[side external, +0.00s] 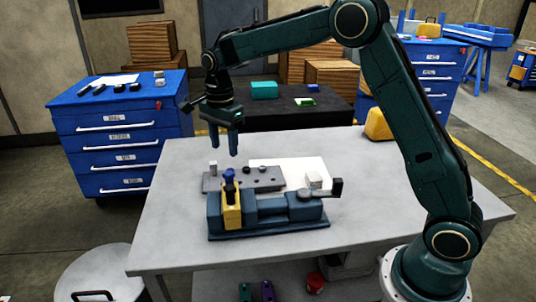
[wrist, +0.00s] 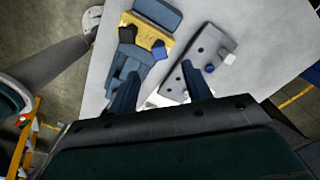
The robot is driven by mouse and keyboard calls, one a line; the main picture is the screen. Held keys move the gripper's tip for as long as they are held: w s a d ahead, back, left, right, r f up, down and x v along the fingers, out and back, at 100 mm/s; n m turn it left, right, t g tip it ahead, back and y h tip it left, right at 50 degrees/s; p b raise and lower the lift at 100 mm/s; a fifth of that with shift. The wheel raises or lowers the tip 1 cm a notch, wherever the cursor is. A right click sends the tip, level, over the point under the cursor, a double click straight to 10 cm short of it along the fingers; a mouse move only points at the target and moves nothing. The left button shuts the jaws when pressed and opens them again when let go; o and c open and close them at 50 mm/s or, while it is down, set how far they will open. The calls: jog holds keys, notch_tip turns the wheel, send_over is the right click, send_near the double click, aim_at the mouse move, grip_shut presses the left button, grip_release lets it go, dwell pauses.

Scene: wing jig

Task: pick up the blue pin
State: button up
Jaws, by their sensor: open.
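The blue pin (side external: 229,175) stands upright at the yellow block (side external: 231,208) on the left part of the dark blue vise (side external: 280,212). In the wrist view, a blue head (wrist: 158,48) shows at the edge of the yellow block (wrist: 150,29), with a dark head beside it. How deep the pin sits is hidden. My gripper (side external: 224,145) is open and empty, its fingers pointing down, above the pin and apart from it. In the wrist view, the two fingertips of my gripper (wrist: 161,70) lie on either side of the space below the blue head.
A grey plate with holes (side external: 265,181) lies behind the vise and carries a pale peg (side external: 213,168) at its left end. A white sheet (side external: 303,168) and a vise handle (side external: 322,190) are to the right. The grey table (side external: 180,210) is clear at left.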

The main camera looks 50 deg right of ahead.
aim_at(227, 173)
notch_tip(227, 173, down, 6)
jog(key=shift+f, duration=0.25)
jog(key=shift+s+f, duration=0.1)
jog(key=shift+f, duration=2.5)
grip_shut()
jog(key=shift+r, duration=0.2)
notch_tip(227, 173, up, 20)
jog(key=shift+f, duration=0.15)
